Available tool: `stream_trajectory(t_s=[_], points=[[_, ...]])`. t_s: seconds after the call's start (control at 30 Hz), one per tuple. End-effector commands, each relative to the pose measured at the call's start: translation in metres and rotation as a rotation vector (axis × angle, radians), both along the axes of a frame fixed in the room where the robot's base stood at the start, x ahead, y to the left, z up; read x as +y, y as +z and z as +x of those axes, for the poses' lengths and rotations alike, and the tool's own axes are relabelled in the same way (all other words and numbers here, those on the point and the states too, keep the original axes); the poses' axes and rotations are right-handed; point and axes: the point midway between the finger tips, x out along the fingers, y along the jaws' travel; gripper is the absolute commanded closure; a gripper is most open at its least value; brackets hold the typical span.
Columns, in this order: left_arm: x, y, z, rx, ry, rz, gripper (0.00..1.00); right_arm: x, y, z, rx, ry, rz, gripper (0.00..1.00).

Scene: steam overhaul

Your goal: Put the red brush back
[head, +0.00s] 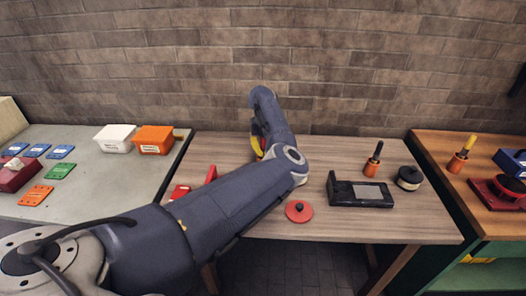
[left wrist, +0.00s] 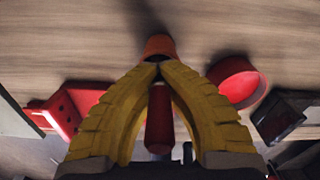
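The red brush's handle (left wrist: 159,120) shows in the left wrist view, lying between the yellow fingers of my left gripper (left wrist: 160,68). The fingers converge to a narrow gap around it near the tips. An orange cup-like piece (left wrist: 158,47) shows just beyond the fingertips, at the brush's far end. I cannot tell whether it rests on the table. In the head view my left gripper (head: 257,146) is over the back left of the wooden table, and my arm mostly hides it and the brush. My right gripper is in neither view.
On the wooden table (head: 420,228) are a red lid (head: 299,211), a black device (head: 361,192), a black-handled brush in an orange cup (head: 371,166), a black round tin (head: 409,178) and a red block (head: 180,191). A yellow-handled brush (head: 468,144) stands on the right table.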

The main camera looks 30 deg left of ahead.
Motion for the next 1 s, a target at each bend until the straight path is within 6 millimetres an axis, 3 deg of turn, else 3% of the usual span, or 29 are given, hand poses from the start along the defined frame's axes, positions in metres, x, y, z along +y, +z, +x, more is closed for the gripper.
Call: stream_trajectory(t_s=[0.03, 0.23, 0.57, 0.77, 1.0], points=[[0.000, -0.001, 0.000, 0.000, 0.000, 0.000, 0.96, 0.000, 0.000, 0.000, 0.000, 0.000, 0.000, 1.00], [0.000, -0.001, 0.000, 0.000, 0.000, 0.000, 0.73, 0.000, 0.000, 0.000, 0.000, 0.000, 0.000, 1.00], [0.000, 0.003, 0.000, -0.001, 0.001, 0.000, 0.73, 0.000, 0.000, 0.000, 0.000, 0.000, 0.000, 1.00], [0.000, 0.028, 0.001, -0.003, 0.000, 0.001, 0.73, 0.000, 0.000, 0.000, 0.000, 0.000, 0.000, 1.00], [0.000, 0.071, 0.001, -0.003, 0.000, 0.000, 0.73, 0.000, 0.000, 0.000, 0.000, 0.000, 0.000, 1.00]])
